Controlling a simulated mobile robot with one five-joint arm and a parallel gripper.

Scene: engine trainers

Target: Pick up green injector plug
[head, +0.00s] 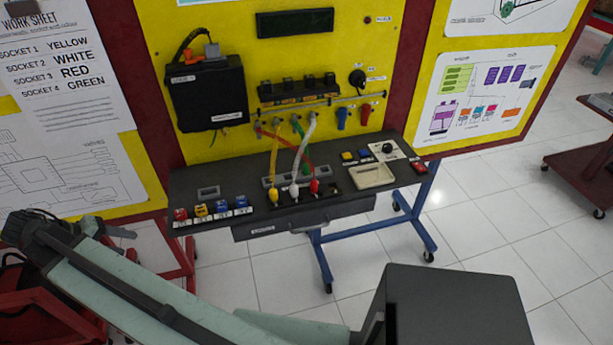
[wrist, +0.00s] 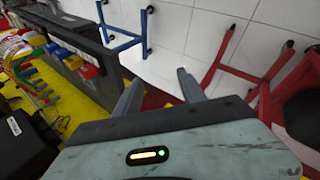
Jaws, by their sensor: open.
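In the head view a green cable (head: 298,126) hangs from the yellow panel among the other cables. A yellow plug (head: 272,195), a white plug (head: 294,191) and a red plug (head: 314,187) stand in a row on the dark bench. My gripper (wrist: 159,80) is open and empty in the wrist view, with floor and red stand beyond its fingers. The cables (wrist: 22,65) lie at that view's left, apart from the fingers.
The dark bench (head: 240,180) carries several coloured buttons (head: 222,207) at left and a beige tray (head: 371,176) at right. A black box (head: 207,95) is on the yellow panel (head: 225,25). A red metal frame (wrist: 228,68) stands near my gripper.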

